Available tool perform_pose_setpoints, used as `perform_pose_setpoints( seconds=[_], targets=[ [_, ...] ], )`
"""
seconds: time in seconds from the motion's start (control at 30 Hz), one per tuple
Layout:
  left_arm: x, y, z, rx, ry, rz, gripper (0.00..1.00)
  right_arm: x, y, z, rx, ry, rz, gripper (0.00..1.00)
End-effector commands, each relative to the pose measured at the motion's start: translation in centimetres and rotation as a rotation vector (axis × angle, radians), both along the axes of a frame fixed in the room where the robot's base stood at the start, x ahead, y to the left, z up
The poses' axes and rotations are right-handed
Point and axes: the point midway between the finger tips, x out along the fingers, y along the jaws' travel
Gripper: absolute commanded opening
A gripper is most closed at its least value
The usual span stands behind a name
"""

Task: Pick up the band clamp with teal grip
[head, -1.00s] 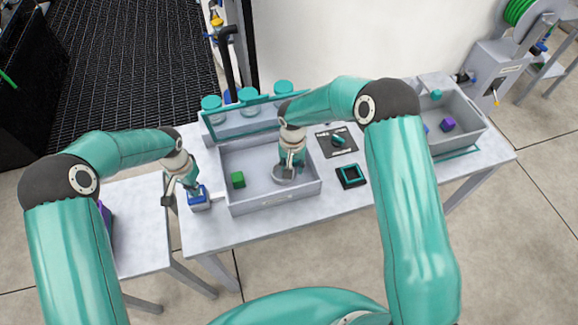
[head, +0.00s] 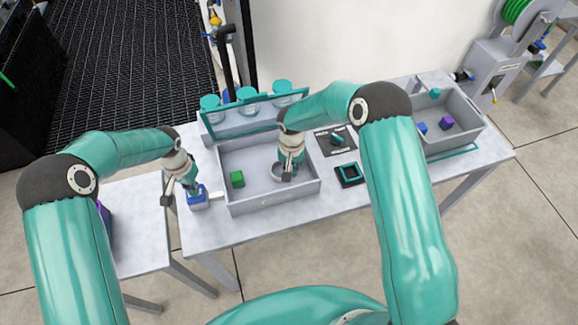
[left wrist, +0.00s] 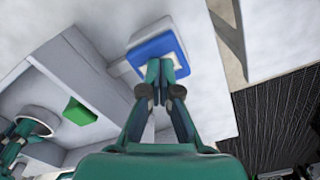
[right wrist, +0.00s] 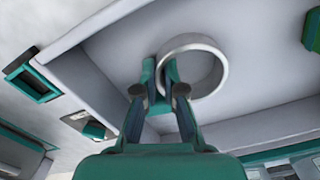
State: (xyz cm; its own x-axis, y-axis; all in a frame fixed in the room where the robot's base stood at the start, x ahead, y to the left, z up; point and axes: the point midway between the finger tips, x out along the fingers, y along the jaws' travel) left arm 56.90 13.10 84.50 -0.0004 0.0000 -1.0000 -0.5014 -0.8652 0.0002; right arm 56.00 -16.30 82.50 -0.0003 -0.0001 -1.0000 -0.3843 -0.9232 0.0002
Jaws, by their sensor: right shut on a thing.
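The band clamp is a light grey ring (right wrist: 222,68) in the grey tote, with its teal grip between my right fingers in the right wrist view. It also shows in the head view (head: 277,173), partly hidden by my gripper. My right gripper (right wrist: 160,72) is shut on the clamp at the ring's near side, and it shows in the tote's right half in the head view (head: 286,176). My left gripper (left wrist: 160,68) looks shut, with its tips close together over a blue-topped block (left wrist: 157,45). I see nothing held in it.
A green block (head: 237,179) sits in the tote (head: 245,207). A black square frame (head: 349,174) and a dark panel with a teal knob (head: 337,139) are right of it. Another tote (head: 465,140) with several small blocks stands farther right. Teal-topped cylinders (head: 247,94) line the back.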

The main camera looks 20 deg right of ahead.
Motion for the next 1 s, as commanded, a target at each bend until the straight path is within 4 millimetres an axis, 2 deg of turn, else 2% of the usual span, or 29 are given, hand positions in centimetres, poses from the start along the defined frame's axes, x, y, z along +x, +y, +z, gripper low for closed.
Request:
perform_pose_setpoints(
  seconds=[0.17, 0.6, 1.0],
  targets=[
    [-0.1, 0.0, -0.1, 0.000, 0.001, 0.000, 0.00, 0.1, 0.0, 0.9, 0.000, -0.002, -0.001, 0.00],
    [0.0, 0.0, -0.1, 0.000, 0.001, 0.000, 0.00, 0.1, 0.0, 8.5, 0.001, -0.004, 0.001, 0.00],
    [0.0, 0.0, -0.1, 0.000, 0.001, 0.000, 0.00, 0.1, 0.0, 13.1, 0.000, -0.003, 0.001, 0.00]
  ],
)
